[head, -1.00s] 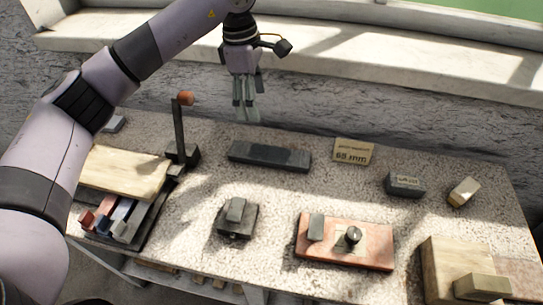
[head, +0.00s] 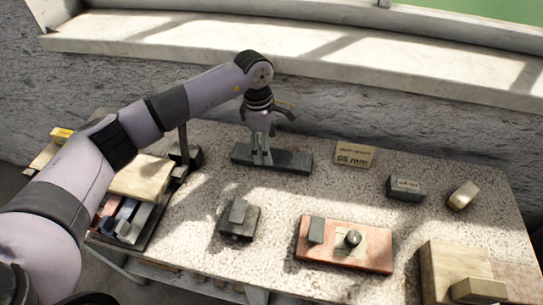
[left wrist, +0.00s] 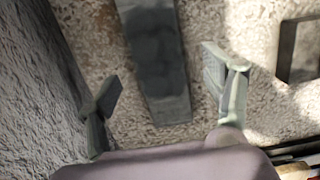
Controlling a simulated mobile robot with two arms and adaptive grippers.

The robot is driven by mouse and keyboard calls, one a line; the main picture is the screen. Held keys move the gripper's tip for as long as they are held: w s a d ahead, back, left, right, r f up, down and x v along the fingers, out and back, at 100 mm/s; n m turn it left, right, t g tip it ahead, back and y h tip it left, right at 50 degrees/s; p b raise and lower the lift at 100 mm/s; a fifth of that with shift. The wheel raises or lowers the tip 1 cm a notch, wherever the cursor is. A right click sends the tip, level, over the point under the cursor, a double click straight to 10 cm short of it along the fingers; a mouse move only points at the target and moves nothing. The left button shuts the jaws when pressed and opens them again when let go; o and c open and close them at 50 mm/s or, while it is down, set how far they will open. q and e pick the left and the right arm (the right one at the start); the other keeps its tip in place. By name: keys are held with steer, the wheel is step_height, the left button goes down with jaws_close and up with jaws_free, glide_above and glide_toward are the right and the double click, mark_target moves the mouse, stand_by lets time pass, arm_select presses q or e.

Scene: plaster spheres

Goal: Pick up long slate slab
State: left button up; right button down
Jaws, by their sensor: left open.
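The long slate slab (head: 292,161) is a dark grey bar lying flat near the back of the speckled table. My left gripper (head: 262,160) is at the slab, pointing down, with its fingers overlapping the slab's left half in the head view. In the left wrist view the slab (left wrist: 160,60) runs lengthwise between the two spread fingers of my left gripper (left wrist: 158,92), with gaps on both sides. The gripper is open and holds nothing. Whether the fingertips reach down beside the slab is hard to tell. My right gripper is not in view.
A "65 mm" sign (head: 354,155) stands right of the slab. A dark post stand (head: 185,150) is to its left, partly behind my arm. In front are a small dark block (head: 240,222) and a reddish board (head: 345,258). The rough wall is close behind.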

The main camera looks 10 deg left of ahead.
arm_select(q)
steer(key=shift+w+d+f+p, duration=0.1)
steer(key=shift+d+f+p, duration=0.15)
steer(key=shift+f, duration=0.7)
steer(key=shift+d+f+p, duration=0.1)
steer(key=shift+d+f, duration=0.1)
steer(key=shift+f, duration=0.75)
steer(key=shift+c, duration=0.5)
jaws_close()
steer(key=shift+w+r, duration=0.1)
